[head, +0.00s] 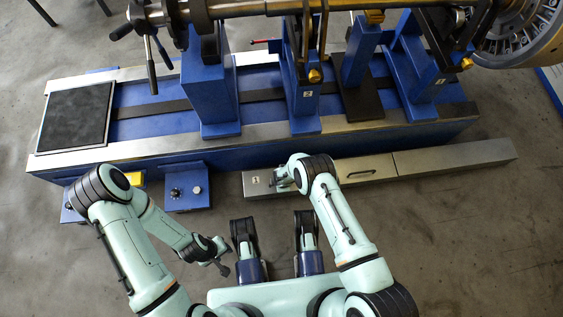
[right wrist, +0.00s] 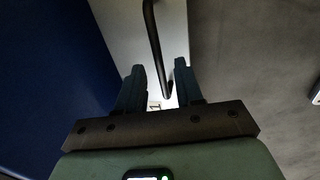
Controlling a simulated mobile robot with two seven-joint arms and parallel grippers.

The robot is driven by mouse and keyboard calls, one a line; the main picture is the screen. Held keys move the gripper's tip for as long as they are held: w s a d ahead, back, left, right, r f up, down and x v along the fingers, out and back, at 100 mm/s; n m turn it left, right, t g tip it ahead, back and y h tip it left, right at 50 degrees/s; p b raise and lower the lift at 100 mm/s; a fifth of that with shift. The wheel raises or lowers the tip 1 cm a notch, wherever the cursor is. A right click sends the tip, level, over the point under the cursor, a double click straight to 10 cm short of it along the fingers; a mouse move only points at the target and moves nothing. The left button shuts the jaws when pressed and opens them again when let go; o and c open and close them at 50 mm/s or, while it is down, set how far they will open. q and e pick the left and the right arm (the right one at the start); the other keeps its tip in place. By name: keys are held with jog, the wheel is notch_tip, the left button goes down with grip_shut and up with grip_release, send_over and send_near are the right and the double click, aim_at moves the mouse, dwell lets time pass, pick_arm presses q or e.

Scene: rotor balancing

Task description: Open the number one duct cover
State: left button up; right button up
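A long grey metal duct lies on the floor along the front of the blue machine. Its left cover (head: 258,190) carries a small number plate at the left end. My right gripper (head: 281,181) is over this left cover and hides its handle in the head view. In the right wrist view, a dark bar handle (right wrist: 154,45) runs between the two fingers of my right gripper (right wrist: 160,80). The fingers are apart, with a gap on each side of the handle. My left gripper (head: 220,262) hangs low, away from the duct; its fingers are too small to judge.
Another duct cover (head: 367,169) with a handle adjoins on the right, then a plain stretch (head: 455,157). The blue machine base (head: 160,121) stands close behind the duct. A blue control box (head: 187,188) with a knob stands left of it. Floor in front at right is clear.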

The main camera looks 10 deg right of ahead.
grip_shut()
dwell(1.5)
